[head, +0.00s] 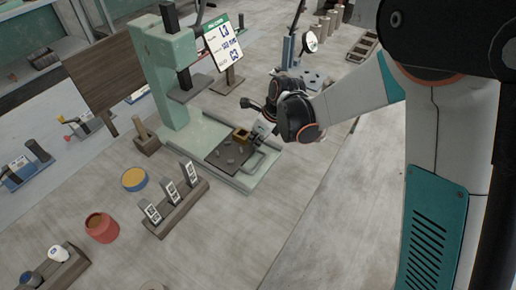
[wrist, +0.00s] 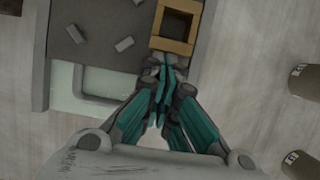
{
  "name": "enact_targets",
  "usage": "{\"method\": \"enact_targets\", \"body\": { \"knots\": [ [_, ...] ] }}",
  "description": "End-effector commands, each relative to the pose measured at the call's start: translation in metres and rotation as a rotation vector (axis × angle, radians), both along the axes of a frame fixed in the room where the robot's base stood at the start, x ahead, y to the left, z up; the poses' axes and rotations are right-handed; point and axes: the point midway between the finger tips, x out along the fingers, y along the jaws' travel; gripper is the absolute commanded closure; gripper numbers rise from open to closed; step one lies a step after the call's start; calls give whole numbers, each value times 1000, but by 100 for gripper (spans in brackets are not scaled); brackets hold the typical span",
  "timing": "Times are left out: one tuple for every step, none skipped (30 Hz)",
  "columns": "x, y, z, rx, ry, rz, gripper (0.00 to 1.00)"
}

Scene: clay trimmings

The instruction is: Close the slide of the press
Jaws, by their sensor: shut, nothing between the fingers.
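The pale green press (head: 160,75) stands on the bench with its column upright and a dark ram plate above its base. Its dark slide (head: 229,154) sits out on the base, with a grey loop handle at its front. The slide (wrist: 77,35) also shows in the wrist view. Several grey clay trimmings and a tan square frame (wrist: 176,24) lie on it. My gripper (head: 262,132) is at the slide's front right corner. In the wrist view my gripper (wrist: 164,62) has its fingers together, right by the frame's near edge. I cannot tell whether they touch it.
The bench to the right is mostly clear.

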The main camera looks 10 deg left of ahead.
Motion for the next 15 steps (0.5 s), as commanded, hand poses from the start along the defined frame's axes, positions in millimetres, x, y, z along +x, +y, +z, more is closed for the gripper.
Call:
{"method": "enact_targets", "body": {
  "knots": [
    [9,10,0,1,0,4,100],
    [13,16,0,1,0,4,100],
    [18,25,0,1,-1,6,100],
    [21,32,0,1,0,5,100],
    [24,38,0,1,-1,5,100],
    [27,48,0,0,-2,6,100],
    [30,54,0,0,-2,6,100],
    [32,60,0,1,-1,5,100],
    [36,67,0,1,-1,4,100],
    [38,73,0,1,0,5,100],
    [39,78,0,1,0,5,100],
    [42,83,0,1,0,4,100],
    [43,87,0,1,0,4,100],
    [45,91,0,0,1,4,100],
    [47,94,0,0,1,3,100]
  ]
}}
